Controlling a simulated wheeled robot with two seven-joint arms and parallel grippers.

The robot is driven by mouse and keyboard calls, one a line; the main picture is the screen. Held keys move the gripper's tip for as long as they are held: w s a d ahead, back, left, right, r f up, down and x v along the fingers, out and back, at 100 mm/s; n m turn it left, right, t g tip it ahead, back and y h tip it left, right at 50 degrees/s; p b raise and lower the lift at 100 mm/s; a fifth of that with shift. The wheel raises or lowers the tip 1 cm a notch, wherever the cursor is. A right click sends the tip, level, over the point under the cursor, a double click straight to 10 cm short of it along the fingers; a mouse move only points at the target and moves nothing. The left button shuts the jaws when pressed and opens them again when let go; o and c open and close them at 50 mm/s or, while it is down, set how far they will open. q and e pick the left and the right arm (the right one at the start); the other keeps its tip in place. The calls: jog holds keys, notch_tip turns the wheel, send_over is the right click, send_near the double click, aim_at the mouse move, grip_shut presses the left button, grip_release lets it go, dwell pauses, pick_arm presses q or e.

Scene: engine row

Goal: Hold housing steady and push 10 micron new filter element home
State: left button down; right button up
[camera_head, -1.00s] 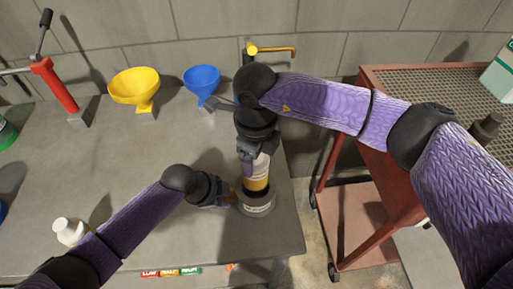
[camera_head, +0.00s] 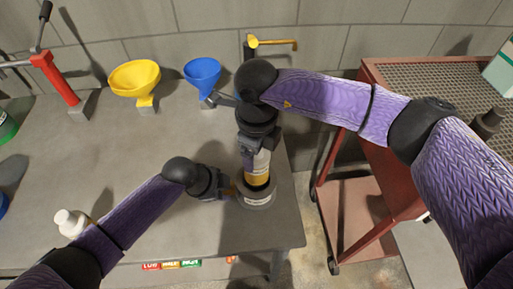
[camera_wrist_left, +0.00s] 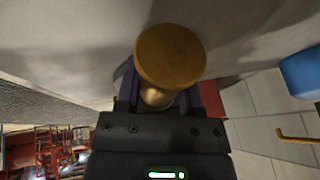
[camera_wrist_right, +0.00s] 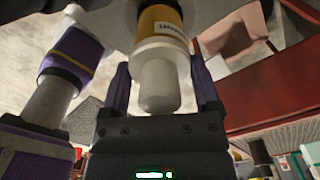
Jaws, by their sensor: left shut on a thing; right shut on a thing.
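The housing (camera_head: 257,200) is a grey, labelled round cup standing upright near the table's right front corner. The filter element (camera_head: 259,170), a pale cylinder with a yellow band, stands upright over it. Its lower end is at the housing's mouth; how deep it sits I cannot tell. My right gripper (camera_head: 251,145) is shut on the filter element's top stem, shown pale between the fingers in the right wrist view (camera_wrist_right: 159,85). My left gripper (camera_head: 227,188) is shut at the housing's left side, on its handle, whose round brass-coloured end (camera_wrist_left: 170,57) shows in the left wrist view.
A blue funnel (camera_head: 203,72), a yellow funnel (camera_head: 136,78) and a red lever tool (camera_head: 52,78) stand at the table's back. A white bottle (camera_head: 68,222) is by my left forearm. Coloured labels (camera_head: 171,265) line the front edge. A red cart (camera_head: 372,140) stands right.

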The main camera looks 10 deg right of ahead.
aim_at(257, 171)
jog(key=shift+f, duration=3.8)
jog(key=o, duration=1.2)
jog(key=shift+o, duration=0.2)
notch_tip(257, 171, up, 12)
pick_arm(q)
jog(key=shift+c, duration=0.7)
grip_release()
jog(key=shift+r, duration=0.1)
